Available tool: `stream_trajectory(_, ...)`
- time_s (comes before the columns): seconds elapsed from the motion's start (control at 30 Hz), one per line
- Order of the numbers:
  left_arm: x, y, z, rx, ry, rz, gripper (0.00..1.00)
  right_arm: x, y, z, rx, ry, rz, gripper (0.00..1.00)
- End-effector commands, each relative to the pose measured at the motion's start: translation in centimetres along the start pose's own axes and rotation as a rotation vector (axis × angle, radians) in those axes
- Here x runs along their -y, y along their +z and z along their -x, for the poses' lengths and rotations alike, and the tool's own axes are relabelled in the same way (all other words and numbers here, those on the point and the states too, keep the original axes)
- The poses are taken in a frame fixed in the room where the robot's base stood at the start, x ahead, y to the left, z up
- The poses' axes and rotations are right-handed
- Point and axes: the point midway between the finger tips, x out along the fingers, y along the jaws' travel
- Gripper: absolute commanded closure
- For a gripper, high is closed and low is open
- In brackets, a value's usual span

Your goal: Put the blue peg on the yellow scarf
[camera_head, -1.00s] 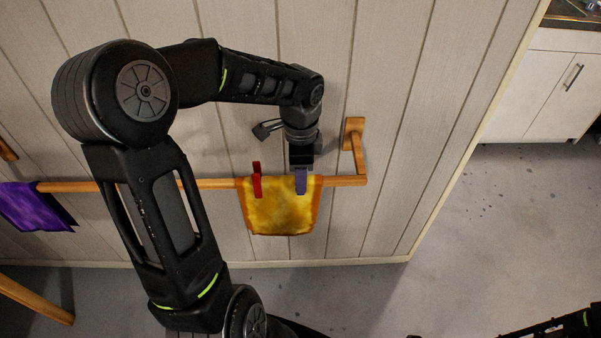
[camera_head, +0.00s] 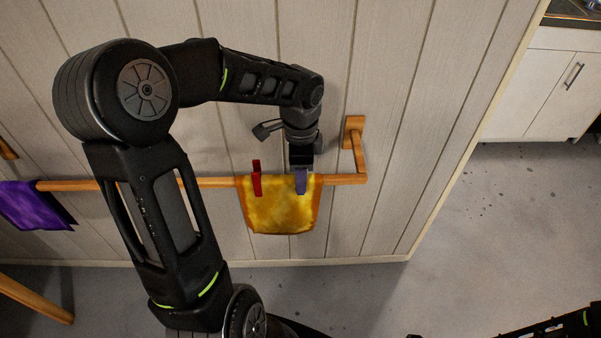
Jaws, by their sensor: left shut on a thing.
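The yellow scarf (camera_head: 280,212) hangs folded over a wooden rail near its right end. The blue peg (camera_head: 301,183) looks blue-violet and sits upright at the scarf's top edge, towards its right side. My left gripper (camera_head: 301,166) reaches down from above and is shut on the upper end of the blue peg. The fingers hide the peg's top. I cannot tell how firmly the peg grips the cloth. My right gripper is not in view.
A red peg (camera_head: 257,178) is on the scarf's left part. A purple scarf (camera_head: 34,206) hangs farther left on the wooden rail (camera_head: 345,180). A wall bracket (camera_head: 354,134) holds the rail's right end. The panelled wall is close behind. Open floor lies at right.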

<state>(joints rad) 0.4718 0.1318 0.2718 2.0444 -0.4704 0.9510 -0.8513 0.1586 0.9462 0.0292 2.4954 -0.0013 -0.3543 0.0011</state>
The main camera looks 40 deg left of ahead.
Motion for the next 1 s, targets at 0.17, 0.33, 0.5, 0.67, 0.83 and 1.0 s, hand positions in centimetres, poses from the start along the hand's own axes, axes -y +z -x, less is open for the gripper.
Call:
stream_trajectory(0.17,0.0,0.0,0.0,0.0,0.0,0.0,0.98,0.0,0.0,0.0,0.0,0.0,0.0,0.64)
stream_trajectory(0.33,0.0,0.0,0.0,0.0,0.0,0.0,0.48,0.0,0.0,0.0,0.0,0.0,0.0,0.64)
stream_trajectory(0.5,0.0,0.0,0.0,0.0,0.0,0.0,0.34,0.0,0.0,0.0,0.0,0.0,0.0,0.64)
stream_trajectory(0.67,0.0,0.0,0.0,0.0,0.0,0.0,0.34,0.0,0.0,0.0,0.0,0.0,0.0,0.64)
stream_trajectory(0.83,0.0,0.0,0.3,0.0,-0.001,0.0,0.34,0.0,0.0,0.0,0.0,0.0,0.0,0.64)
stream_trajectory(1.0,0.1,0.0,2.1,-0.001,-0.004,0.001,0.34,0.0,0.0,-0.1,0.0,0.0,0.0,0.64)
